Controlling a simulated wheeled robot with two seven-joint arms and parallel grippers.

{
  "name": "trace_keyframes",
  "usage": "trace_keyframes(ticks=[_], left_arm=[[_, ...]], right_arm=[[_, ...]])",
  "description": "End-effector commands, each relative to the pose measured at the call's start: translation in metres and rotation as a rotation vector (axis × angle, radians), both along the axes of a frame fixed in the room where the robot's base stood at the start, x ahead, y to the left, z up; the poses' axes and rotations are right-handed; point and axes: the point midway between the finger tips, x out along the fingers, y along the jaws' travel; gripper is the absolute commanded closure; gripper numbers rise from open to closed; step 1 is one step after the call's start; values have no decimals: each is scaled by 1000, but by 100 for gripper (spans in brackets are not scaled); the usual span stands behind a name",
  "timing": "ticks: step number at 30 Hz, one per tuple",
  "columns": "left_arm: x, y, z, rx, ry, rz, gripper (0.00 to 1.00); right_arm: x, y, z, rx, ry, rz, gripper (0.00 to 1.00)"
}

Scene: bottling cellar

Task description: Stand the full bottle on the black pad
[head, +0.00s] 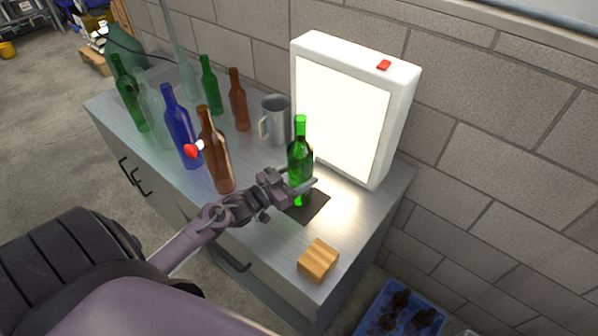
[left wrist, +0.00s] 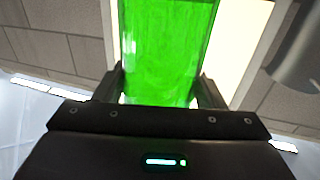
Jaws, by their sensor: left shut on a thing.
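A bright green bottle (head: 299,165) stands upright in front of the lit panel in the head view. My left gripper (head: 303,187) is shut on its lower body. The bottle is at the black pad (head: 312,207), which shows to its right and below it. I cannot tell whether the bottle's base touches the pad. In the left wrist view the green bottle (left wrist: 168,45) fills the space between the fingers of my left gripper (left wrist: 160,90). My right gripper is not in view.
A white light box (head: 348,108) stands behind the pad. A brown bottle (head: 215,155) stands left of my gripper, near my arm. A metal mug (head: 275,120), a blue bottle (head: 181,130) and several other bottles stand further left. A wooden block (head: 318,261) lies near the cabinet's front right edge.

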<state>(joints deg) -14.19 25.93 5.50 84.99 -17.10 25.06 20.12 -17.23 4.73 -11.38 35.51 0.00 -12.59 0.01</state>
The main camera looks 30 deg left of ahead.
Motion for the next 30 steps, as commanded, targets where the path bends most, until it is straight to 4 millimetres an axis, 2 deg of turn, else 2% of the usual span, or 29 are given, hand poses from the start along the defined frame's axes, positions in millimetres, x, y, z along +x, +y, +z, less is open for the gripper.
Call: trace_keyframes(ticks=[3,4,9,20,23,30], left_arm=[[2,0,2,0,-10,0,100],[0,0,-3,0,1,0,35],[0,0,-2,-1,1,0,14],[-4,1,-1,0,3,0,14],[-16,5,-3,0,4,0,14],[-62,19,-3,1,5,-2,14]], right_arm=[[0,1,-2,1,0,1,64],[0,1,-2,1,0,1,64],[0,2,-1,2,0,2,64],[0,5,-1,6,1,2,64],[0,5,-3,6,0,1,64],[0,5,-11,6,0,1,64]])
